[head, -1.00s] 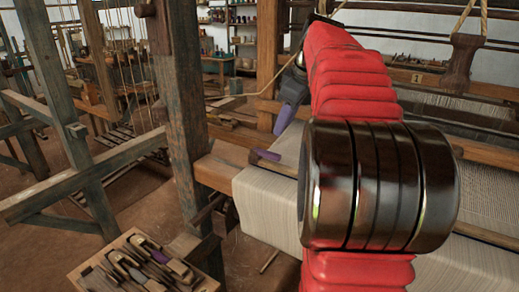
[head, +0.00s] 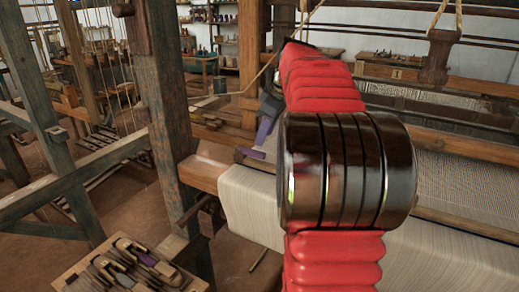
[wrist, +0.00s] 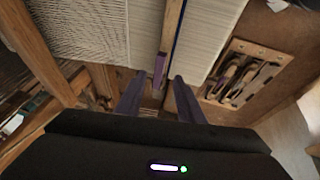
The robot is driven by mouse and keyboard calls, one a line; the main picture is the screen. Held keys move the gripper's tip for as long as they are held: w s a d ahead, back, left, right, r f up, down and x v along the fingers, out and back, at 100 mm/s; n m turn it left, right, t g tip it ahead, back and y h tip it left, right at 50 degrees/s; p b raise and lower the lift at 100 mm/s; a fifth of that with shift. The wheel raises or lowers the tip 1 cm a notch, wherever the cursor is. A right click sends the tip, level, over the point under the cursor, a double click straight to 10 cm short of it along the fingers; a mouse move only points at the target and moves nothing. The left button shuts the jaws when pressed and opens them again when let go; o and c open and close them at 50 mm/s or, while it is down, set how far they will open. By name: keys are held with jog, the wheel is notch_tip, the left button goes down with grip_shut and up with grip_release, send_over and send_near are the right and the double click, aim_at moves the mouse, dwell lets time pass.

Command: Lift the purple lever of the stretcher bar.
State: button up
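The purple lever (head: 255,154) sits at the near left end of the stretcher bar, at the edge of the pale cloth. In the wrist view the lever (wrist: 160,66) shows at the end of the wooden stretcher bar (wrist: 172,28), between my two dark purple fingertips in the picture. My gripper (wrist: 158,84) is open, with a clear gap between its fingers. In the head view my gripper (head: 262,138) points down, its fingertips very near the lever. I cannot tell whether they touch it. My red arm and dark metal joint hide much of the bar in the head view.
The pale cloth (head: 250,205) is stretched over the loom's wooden front beam (head: 205,168). A thick upright post (head: 165,110) stands left of it. A wooden tray (head: 72,272) of tools lies at the lower left, and it also shows in the wrist view (wrist: 275,54).

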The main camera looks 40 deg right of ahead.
aim_at(257, 152)
jog(key=x, duration=0.7)
jog(key=shift+w+f, duration=0.15)
jog(key=shift+f, duration=0.25)
grip_shut()
